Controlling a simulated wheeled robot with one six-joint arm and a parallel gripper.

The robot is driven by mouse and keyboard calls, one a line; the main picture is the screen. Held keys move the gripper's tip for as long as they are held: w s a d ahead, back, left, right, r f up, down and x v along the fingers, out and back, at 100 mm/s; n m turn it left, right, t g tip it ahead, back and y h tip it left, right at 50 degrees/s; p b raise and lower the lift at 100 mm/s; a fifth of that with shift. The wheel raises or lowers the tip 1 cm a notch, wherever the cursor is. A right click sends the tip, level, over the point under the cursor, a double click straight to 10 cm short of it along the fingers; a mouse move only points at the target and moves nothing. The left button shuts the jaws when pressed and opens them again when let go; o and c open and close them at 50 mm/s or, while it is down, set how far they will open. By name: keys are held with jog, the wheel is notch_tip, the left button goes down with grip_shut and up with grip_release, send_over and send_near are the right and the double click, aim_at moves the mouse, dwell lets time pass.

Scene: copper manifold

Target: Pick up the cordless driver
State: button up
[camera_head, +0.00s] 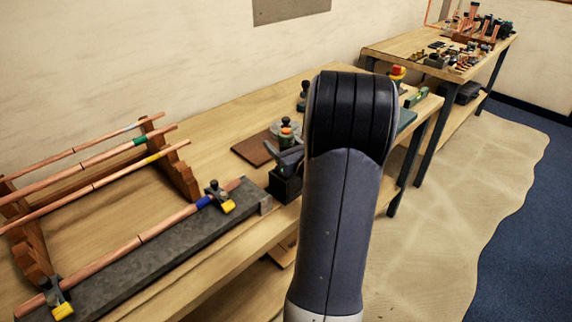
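No object is clearly recognisable as the cordless driver. A dark grey and black object (287,183) with a blocky base stands on the near bench, just left of my arm. It may be the driver, but its shape is partly hidden and I cannot tell. My arm's grey link and black joint rise through the middle of the head view and cover part of the bench. My gripper is not visible, so its fingers and anything in them cannot be seen.
Copper pipes (85,163) rest on a wooden rack (176,170) at left. Another pipe is clamped along a grey slab (150,258). A brown board (256,149) lies behind the dark object. A second bench (395,47) with fittings stands far right. Open floor (440,220) lies right.

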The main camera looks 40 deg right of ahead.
jog(key=shift+r, duration=0.1)
jog(key=c, duration=1.1)
jog(key=shift+o, duration=0.2)
notch_tip(320, 180, up, 10)
jog(key=shift+r, duration=0.1)
notch_tip(320, 180, up, 9)
jog(key=p, duration=0.6)
